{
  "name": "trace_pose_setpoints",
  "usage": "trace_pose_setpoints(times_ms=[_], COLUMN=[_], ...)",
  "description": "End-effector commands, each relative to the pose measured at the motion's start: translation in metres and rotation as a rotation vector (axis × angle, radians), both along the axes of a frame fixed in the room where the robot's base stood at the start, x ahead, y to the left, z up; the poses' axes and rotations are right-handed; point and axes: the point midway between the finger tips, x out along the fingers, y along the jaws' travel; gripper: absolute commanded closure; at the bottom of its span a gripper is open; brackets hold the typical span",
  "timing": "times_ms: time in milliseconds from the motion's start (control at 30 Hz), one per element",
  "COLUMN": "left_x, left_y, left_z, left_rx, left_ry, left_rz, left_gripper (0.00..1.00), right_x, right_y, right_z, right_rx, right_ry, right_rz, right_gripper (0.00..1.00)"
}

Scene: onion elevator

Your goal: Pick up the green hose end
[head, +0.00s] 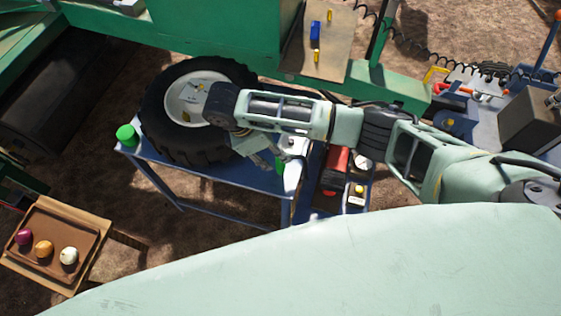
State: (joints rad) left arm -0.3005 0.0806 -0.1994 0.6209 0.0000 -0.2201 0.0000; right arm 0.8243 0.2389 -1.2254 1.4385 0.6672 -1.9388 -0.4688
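My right arm comes in from the right and reaches over a blue table. My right gripper (272,158) points down at the table's right end. A small green piece (280,164) shows right beside its fingertips; I cannot tell whether it is the green hose end or whether the fingers touch it. The fingers are small and partly hidden by my arm, so their opening is unclear. A green cylinder (127,135) stands on the table's left corner, apart from the gripper. My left gripper is not in view.
A large black tyre (160,118) with a pale rim lies on the blue table (225,172). A green machine (215,35) stands behind. Dark coiled hoses (425,48) run at the upper right. A wooden tray (88,232) with three onions is at the lower left.

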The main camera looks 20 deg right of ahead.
Motion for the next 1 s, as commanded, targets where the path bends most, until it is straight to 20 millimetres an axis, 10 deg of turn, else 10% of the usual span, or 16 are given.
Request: trace_pose_setpoints(times_ms=[700, 1000], left_x=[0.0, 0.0], left_y=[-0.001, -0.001], left_z=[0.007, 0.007], left_rx=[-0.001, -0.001], left_ry=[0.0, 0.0], left_rz=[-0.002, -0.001], left_gripper=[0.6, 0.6], right_x=[-0.003, -0.003], right_y=[-0.021, -0.021], right_z=[-0.058, -0.058], right_rx=[0.003, 0.003], right_ry=[-0.002, -0.004], right_rz=[0.0, -0.001], right_gripper=[0.66, 0.91])
